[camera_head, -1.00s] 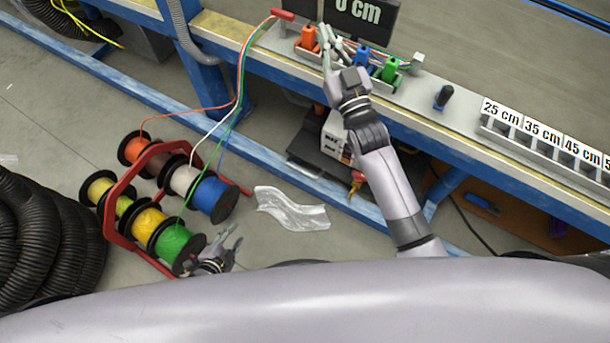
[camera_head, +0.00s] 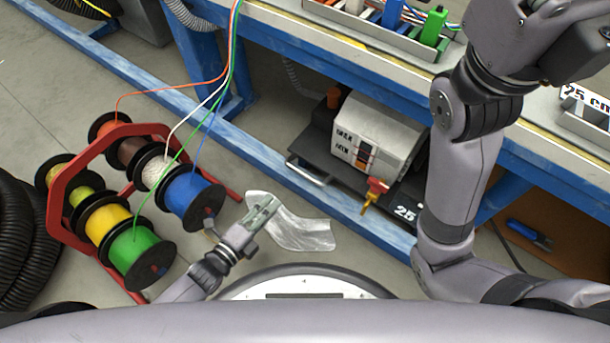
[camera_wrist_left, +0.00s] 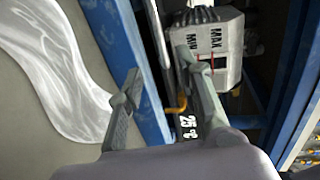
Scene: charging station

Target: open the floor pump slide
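The floor pump (camera_head: 378,132) is a pale grey box on a black base under the bench, with a red and yellow valve (camera_head: 374,193) at its front. A small dark and red marked part (camera_head: 363,155), possibly the slide, shows on its front face; I cannot tell its position. In the left wrist view the pump (camera_wrist_left: 229,50) shows its MAX and MIN marks. My left gripper (camera_head: 265,206) is open and empty, left of the pump and apart from it; its fingers (camera_wrist_left: 163,85) also show in the left wrist view. My right arm rises at the right; its fingertips are out of frame.
A red rack (camera_head: 62,200) with several coloured wire spools stands on the floor at the left. A clear plastic sheet (camera_head: 305,233) lies near my left gripper. A blue bench rail (camera_head: 335,200) runs in front of the pump. A connector tray (camera_head: 390,42) is on the bench.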

